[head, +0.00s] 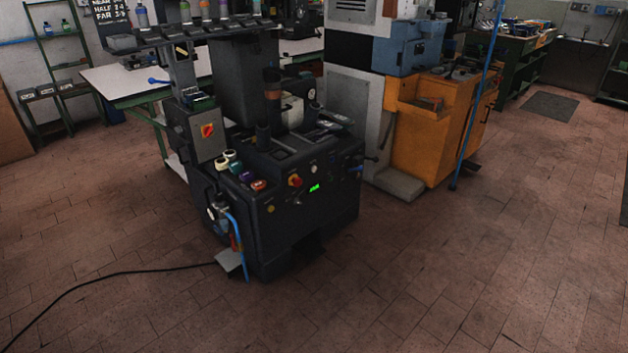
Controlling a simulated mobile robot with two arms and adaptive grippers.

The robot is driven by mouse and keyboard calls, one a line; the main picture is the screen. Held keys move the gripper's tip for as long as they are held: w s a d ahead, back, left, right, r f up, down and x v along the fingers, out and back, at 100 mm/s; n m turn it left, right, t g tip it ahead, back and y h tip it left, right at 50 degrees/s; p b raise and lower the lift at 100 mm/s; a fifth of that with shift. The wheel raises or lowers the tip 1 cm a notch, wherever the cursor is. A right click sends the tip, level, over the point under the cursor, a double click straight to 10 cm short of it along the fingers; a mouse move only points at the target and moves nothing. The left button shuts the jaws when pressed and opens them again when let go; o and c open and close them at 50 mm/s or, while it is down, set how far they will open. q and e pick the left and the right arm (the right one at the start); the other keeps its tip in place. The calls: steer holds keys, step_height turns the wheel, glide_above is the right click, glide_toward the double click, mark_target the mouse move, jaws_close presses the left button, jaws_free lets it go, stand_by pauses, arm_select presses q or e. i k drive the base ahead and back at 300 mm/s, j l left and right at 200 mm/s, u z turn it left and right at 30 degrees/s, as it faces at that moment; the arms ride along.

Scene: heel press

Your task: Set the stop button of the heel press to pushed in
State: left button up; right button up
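The heel press (275,225) is a dark machine standing on the tiled floor, left of the picture's middle. A red button with some yellow around it (295,181) is on its front panel, left of a green lit display (314,188); it looks like the stop button. It is too small to tell whether it is pushed in or out. A grey box (201,142) on the press's left side carries a red and yellow switch (207,130). Neither of my grippers is in view.
A black cable (110,275) runs over the floor to the left. A pedal-like grey plate (229,261) and blue hose (240,245) are at the press's front left. An orange cabinet (440,135) and blue pole (470,120) stand to the right. The floor in front (430,280) is free.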

mark_target(297, 183)
steer(key=i+z, duration=0.25)
steer(key=i, duration=0.3)
steer(key=i+z, duration=0.25)
steer(key=i, duration=0.25)
steer(key=i+j+z, duration=0.15)
steer(key=i+z, duration=0.15)
steer(key=i, duration=0.25)
